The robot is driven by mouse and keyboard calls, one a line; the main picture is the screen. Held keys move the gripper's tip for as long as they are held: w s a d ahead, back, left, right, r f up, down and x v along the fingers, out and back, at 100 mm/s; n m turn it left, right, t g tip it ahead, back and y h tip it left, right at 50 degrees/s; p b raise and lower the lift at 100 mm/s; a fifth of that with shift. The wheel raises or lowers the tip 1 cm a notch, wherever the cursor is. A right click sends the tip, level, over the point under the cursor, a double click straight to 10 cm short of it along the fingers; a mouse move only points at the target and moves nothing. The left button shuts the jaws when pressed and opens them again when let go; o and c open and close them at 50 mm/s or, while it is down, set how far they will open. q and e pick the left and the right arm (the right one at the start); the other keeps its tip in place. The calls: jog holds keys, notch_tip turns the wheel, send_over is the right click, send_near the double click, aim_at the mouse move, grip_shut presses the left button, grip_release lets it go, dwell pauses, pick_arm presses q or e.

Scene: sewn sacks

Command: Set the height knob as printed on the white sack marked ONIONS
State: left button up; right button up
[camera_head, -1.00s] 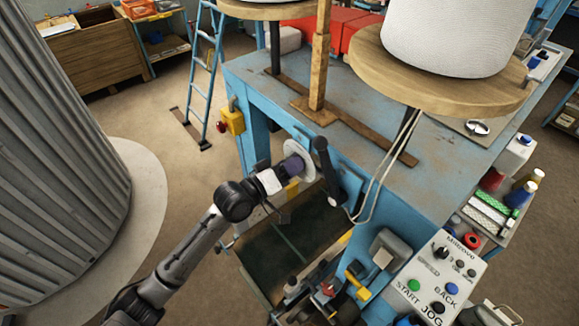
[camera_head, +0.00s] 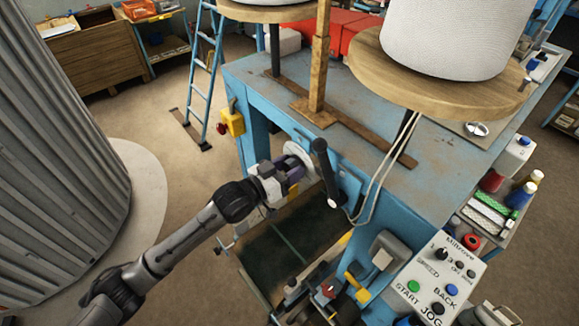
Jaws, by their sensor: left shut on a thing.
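The height knob appears as a purple grip with a pale round dial (camera_head: 298,160) behind it, on the front of the blue machine (camera_head: 235,75). My left gripper (camera_head: 284,180) is at the knob, shut on its purple part, and covers most of it. Any marks on the dial are too small to read. My right gripper is not in view. No white sack marked ONIONS can be made out.
A black lever (camera_head: 325,172) stands just right of the dial. A control box (camera_head: 437,285) with START, BACK and JOG buttons is at lower right. White thread cones (camera_head: 450,40) stand on wooden discs (camera_head: 440,82) above. A yellow switch box (camera_head: 232,122) is to the left.

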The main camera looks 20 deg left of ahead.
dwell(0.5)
pick_arm(q)
jog(key=o, duration=0.9)
jog(key=shift+s, duration=0.1)
jog(key=shift+s+a+f, duration=0.1)
jog(key=shift+s+a, duration=0.15)
jog(key=shift+s, duration=0.05)
jog(key=shift+b+v, duration=1.35)
jog(key=shift+v, duration=5.15)
jog(key=shift+m, duration=0.3)
